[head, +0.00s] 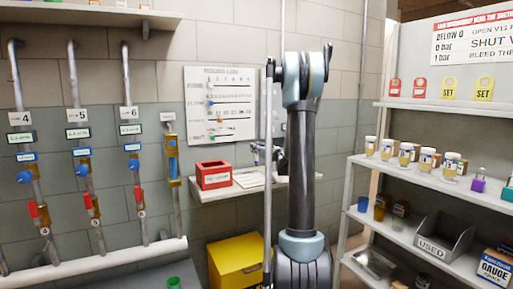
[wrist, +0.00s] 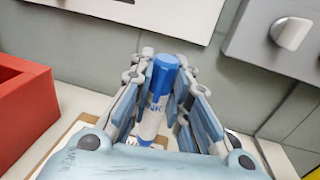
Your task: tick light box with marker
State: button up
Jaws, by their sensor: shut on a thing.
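My gripper (wrist: 157,95) is shut on a marker (wrist: 160,82) with a blue cap-like end and a white, lettered body. In the head view my gripper (head: 265,152) is above the small wall shelf, partly hidden by my arm. A clipboard with a white sheet (head: 250,178) lies on that shelf beneath it. Only parts of its brown board (wrist: 62,142) show in the wrist view, behind my gripper. The light box on the sheet cannot be made out.
A red open box (head: 213,175) stands left of the clipboard. A white board (head: 220,105) hangs above. A grey panel with a knob (wrist: 292,33) is on the wall. A yellow bin (head: 237,262) is below. Pipes with valves (head: 82,172) line the left; stocked shelves (head: 440,190) stand right.

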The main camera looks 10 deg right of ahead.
aim_at(256, 157)
jog(key=shift+s+f, duration=0.1)
jog(key=shift+f, duration=1.75)
jog(key=shift+f, duration=0.55)
jog(key=shift+s+d, duration=0.25)
jog(key=shift+d, duration=0.25)
dwell(0.3)
jog(key=shift+w+a, duration=0.35)
jog(key=shift+a, duration=0.2)
jog(key=shift+w+a, duration=0.3)
jog(key=shift+a, duration=0.2)
jog(key=shift+s+d, duration=0.3)
jog(key=shift+d, duration=0.45)
jog(key=shift+s+a, duration=0.35)
jog(key=shift+a, duration=0.05)
dwell(0.5)
jog(key=shift+r, duration=4)
